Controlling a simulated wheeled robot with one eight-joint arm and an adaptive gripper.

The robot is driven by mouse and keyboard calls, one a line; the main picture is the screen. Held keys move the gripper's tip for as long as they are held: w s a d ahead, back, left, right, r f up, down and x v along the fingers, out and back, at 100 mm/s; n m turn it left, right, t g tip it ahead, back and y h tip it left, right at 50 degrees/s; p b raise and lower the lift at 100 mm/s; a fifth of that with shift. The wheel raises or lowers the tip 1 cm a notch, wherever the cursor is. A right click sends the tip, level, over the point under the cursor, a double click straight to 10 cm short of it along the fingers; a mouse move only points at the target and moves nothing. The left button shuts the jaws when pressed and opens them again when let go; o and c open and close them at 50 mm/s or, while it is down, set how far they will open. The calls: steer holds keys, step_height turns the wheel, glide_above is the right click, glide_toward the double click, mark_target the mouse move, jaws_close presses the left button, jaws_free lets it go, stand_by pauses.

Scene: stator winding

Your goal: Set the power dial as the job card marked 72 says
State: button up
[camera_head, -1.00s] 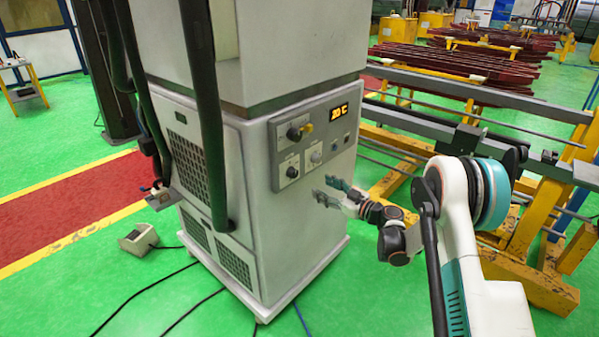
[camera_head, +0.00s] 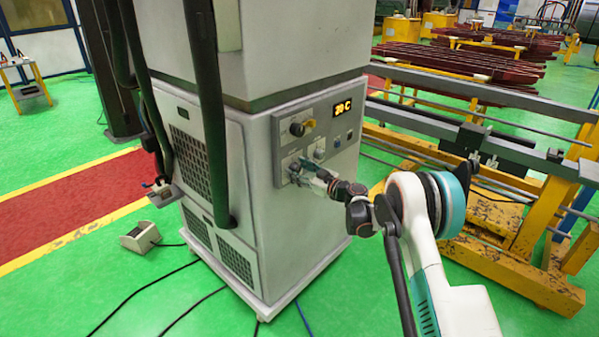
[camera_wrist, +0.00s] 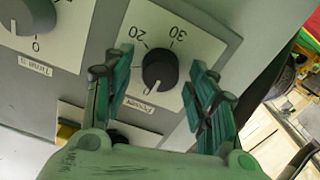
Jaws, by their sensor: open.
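The power dial (camera_wrist: 160,70) is a black knob on a white plate in the wrist view. The numbers 20 and 30 and the word Power show upside down around it. No job card marked 72 can be made out.
Yellow racks (camera_head: 520,240) stand right of the cabinet.

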steer(key=c, duration=1)
steer(key=shift+c, duration=0.2)
steer(key=shift+m, duration=0.4)
steer(key=m+b, duration=0.2)
steer(key=m, duration=0.2)
steer(key=shift+m+b, duration=0.3)
steer(key=shift+m, duration=0.1)
steer(key=m+b, duration=0.1)
steer(key=m, duration=0.5)
steer(key=shift+w+d+b, duration=0.15)
steer(key=shift+b, duration=0.2)
steer(key=o, duration=1)
